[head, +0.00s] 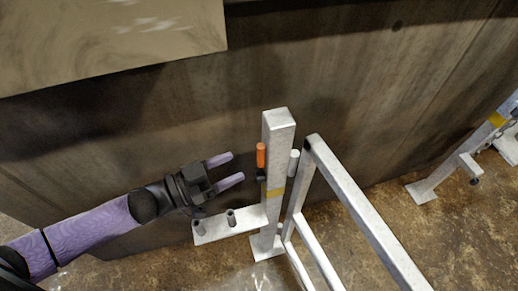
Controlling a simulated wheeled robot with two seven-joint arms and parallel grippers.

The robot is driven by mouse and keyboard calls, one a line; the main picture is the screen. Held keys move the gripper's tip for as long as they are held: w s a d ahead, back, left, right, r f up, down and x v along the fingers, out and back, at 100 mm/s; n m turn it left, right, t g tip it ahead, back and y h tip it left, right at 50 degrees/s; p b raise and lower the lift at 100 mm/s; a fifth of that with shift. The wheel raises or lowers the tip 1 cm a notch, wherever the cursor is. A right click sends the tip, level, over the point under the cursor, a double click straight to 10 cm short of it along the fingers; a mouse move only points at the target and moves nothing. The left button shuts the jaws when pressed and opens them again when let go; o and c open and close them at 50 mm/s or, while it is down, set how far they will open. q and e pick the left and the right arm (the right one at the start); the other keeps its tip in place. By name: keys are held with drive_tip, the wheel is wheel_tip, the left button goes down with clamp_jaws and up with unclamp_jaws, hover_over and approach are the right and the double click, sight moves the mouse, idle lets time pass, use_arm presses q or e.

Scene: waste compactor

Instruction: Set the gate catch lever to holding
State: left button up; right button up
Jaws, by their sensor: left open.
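The gate catch lever, with an orange grip (261,155), stands upright on the left side of a pale metal post (278,140). The post has a yellow band below the grip. My left gripper (238,168) is open, its two purple fingers pointing right toward the orange grip. The fingertips are a little left of the grip, and a gap shows between them and it. Nothing is between the fingers. A pale metal gate frame (355,205) meets the post on its right side. My right gripper is not in view.
A low bracket with short pegs (230,226) sticks out left from the post, below my gripper. A dark compactor wall (370,85) stands behind. Another post (465,150) stands at the far right. A tan panel (110,40) overhangs at upper left.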

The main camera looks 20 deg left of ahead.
sight(261, 163)
use_arm(q)
drive_tip(key=b+x, duration=0.1)
drive_tip(key=x, duration=0.4)
drive_tip(key=shift+w+d+f, duration=0.1)
drive_tip(key=shift+w+d, duration=0.2)
clamp_jaws()
idle(1.0)
